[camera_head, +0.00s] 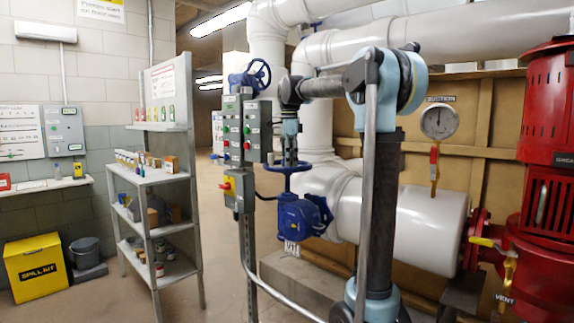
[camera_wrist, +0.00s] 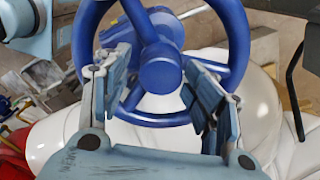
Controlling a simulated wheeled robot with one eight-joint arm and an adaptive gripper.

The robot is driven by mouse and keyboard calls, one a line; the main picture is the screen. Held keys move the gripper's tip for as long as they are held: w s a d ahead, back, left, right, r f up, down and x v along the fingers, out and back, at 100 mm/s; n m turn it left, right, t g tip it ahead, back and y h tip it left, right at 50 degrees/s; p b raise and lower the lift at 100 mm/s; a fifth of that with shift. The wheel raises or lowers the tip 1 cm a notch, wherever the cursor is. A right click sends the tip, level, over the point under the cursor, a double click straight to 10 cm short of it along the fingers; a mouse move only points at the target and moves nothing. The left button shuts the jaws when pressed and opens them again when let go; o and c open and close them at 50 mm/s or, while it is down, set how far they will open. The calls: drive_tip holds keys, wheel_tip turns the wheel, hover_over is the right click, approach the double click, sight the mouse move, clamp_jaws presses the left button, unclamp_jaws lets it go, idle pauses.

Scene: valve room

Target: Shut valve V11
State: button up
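Valve V11 has a blue body (camera_head: 303,215) on the white pipe, with a tag reading V11 (camera_head: 291,247) below it. Its blue handwheel (camera_head: 287,169) lies roughly level on top. My gripper (camera_head: 289,155) points down just over the handwheel. In the wrist view the handwheel (camera_wrist: 158,117) fills the upper middle, with its round hub (camera_wrist: 154,66) showing. My gripper (camera_wrist: 160,88) is open there, with one finger on each side of the hub and nothing clamped between them. I cannot tell whether the fingers touch the rim or spokes.
A control panel (camera_head: 233,130) on a post stands close left of the valve. Another blue handwheel (camera_head: 257,76) is higher up behind it. A red pump (camera_head: 546,180) and a suction gauge (camera_head: 438,121) are right. A shelf (camera_head: 150,180) stands left; the floor between is clear.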

drive_tip(key=shift+s+a+r, duration=0.1)
drive_tip(key=shift+a+r, duration=0.1)
drive_tip(key=shift+r, duration=1.25)
drive_tip(key=shift+a+r, duration=0.2)
drive_tip(key=shift+r, duration=1.2)
